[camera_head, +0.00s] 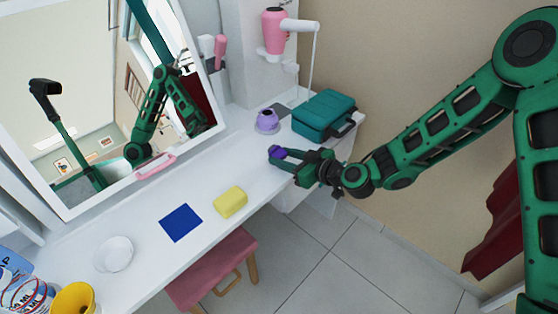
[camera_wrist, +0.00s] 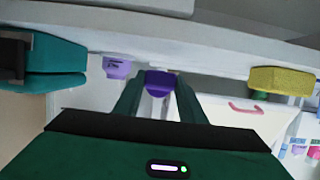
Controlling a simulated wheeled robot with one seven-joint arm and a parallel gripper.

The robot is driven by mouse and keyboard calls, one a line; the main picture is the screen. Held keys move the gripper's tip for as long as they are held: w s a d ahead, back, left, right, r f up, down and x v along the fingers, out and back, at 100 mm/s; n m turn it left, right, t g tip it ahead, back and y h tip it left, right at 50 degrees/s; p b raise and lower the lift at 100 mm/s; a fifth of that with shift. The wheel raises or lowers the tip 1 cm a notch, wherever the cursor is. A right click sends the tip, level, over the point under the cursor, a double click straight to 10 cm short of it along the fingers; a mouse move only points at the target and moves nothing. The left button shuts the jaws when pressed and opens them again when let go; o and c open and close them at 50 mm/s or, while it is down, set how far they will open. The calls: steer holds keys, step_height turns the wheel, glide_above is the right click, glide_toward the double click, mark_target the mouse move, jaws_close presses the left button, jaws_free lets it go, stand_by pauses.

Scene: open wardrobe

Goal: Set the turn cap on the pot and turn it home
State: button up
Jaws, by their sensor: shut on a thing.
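The turn cap is a small dark purple piece (camera_head: 279,153), held between the fingertips of my gripper (camera_head: 277,157) over the right part of the white dressing table. The wrist view is upside down; there the cap (camera_wrist: 160,80) sits between both fingers, and my gripper (camera_wrist: 160,92) is shut on it. The pot is a rounded lavender jar (camera_head: 267,122) standing on the table beyond my gripper, towards the wall. In the wrist view the pot (camera_wrist: 117,67) is left of the cap, and the two are apart. The underside of the cap is hidden.
A teal case (camera_head: 323,115) stands close right of the pot. A pink hair dryer (camera_head: 275,33) hangs behind. A yellow block (camera_head: 230,202), a blue square (camera_head: 181,222) and a white dish (camera_head: 113,254) lie left. The mirror (camera_head: 100,110) borders the back. Table between block and pot is clear.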

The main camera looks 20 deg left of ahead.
mark_target(282, 151)
steer(key=shift+r, duration=1.95)
steer(key=shift+r, duration=0.1)
